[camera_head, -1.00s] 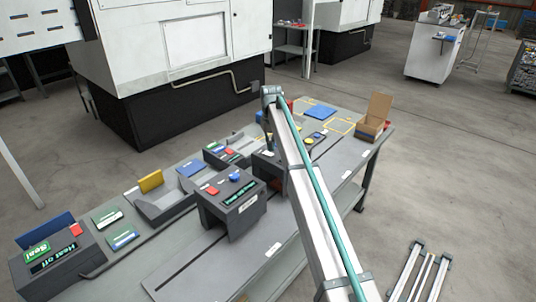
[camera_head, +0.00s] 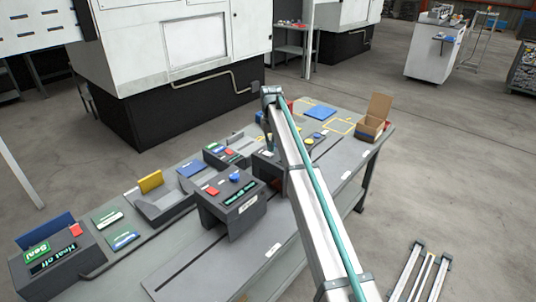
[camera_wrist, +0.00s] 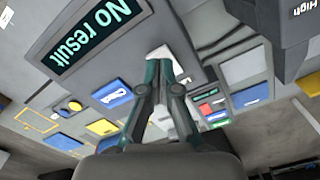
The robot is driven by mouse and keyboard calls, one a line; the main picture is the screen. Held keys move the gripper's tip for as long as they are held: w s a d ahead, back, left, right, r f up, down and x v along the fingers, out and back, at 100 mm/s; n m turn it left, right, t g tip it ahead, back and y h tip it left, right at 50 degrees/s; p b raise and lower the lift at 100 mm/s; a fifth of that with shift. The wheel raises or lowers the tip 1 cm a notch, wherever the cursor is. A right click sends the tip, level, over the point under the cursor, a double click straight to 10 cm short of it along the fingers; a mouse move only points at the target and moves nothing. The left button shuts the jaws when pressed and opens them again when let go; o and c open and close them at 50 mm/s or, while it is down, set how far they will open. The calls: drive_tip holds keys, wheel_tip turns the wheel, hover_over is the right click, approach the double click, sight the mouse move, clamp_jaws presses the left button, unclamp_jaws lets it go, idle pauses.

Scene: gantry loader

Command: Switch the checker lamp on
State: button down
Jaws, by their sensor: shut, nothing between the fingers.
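In the wrist view a grey unit carries a dark display (camera_wrist: 95,38) reading "No result". Whether the fingertips touch the surface cannot be told. In the head view my arm covers much of a dark grey unit (camera_head: 264,164) at the middle of the bench, and the gripper is mostly hidden there. I cannot make out a lamp or its switch with certainty in either view.
On the bench (camera_head: 188,262), a grey unit with a red button, a blue knob and a green-lettered display (camera_head: 240,194) stands left of my arm. A "Heat off" unit (camera_head: 60,272) is at the far left. An open cardboard box (camera_head: 372,128) stands at the far right end.

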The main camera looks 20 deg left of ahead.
sight(270, 154)
drive_tip(key=shift+f+b, duration=0.35)
drive_tip(key=shift+f, duration=0.85)
idle(0.8)
drive_tip(key=shift+r, duration=0.1)
drive_tip(key=shift+r+p, duration=1.4)
drive_tip(key=shift+r, duration=2.05)
